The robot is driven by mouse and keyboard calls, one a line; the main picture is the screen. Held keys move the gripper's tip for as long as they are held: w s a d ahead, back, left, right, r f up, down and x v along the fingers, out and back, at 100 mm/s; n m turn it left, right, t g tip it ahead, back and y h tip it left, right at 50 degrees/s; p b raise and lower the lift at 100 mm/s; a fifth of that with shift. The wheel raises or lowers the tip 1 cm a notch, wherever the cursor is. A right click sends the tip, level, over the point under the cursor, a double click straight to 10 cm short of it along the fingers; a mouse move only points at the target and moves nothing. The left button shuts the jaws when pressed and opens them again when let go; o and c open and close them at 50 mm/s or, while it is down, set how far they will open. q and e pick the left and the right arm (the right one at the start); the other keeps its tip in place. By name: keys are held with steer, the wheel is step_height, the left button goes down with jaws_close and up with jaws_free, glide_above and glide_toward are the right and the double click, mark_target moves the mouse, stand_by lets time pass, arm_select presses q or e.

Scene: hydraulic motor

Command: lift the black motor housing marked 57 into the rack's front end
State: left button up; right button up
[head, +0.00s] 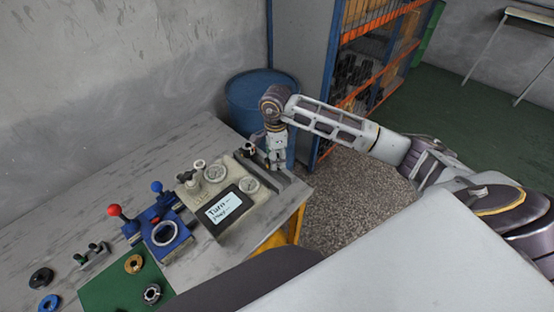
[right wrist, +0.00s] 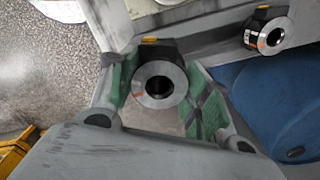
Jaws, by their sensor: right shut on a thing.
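My right gripper (head: 275,166) points down at the far right corner of the bench, over the grey rack (head: 291,188). In the right wrist view, its green-padded fingers (right wrist: 160,88) are shut on a black motor housing (right wrist: 146,60) with a silver ring face, a yellow tab and an orange mark. A second, similar black housing (right wrist: 259,25) sits on the grey rack (right wrist: 222,48) at upper right. I cannot read a number on either housing. I cannot tell whether the held housing touches the rack. My left gripper is not in view.
A beige panel with gauges and a display (head: 226,207) stands next to the rack. A blue fixture (head: 166,236) with red and blue knobs and a green mat (head: 108,291) lie farther left. A blue drum (head: 246,93) stands behind the bench, beside shelving (head: 350,60).

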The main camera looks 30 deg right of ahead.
steer(key=shift+w+d+r+n, duration=0.1)
steer(key=shift+w+d+n, duration=0.2)
steer(key=shift+d+n, duration=0.3)
steer(key=shift+w+n, duration=0.2)
steer(key=shift+n, duration=0.5)
steer(key=shift+w+a+n, duration=0.1)
steer(key=shift+a+n, duration=0.1)
steer(key=shift+n, duration=0.6)
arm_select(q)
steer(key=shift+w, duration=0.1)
arm_select(e)
steer(key=shift+n, duration=0.3)
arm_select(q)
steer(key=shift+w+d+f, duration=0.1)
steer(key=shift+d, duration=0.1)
arm_select(e)
steer(key=shift+f, duration=0.3)
arm_select(q)
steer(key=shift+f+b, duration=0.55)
steer(key=shift+b, duration=0.05)
arm_select(e)
steer(key=shift+f, duration=1.45)
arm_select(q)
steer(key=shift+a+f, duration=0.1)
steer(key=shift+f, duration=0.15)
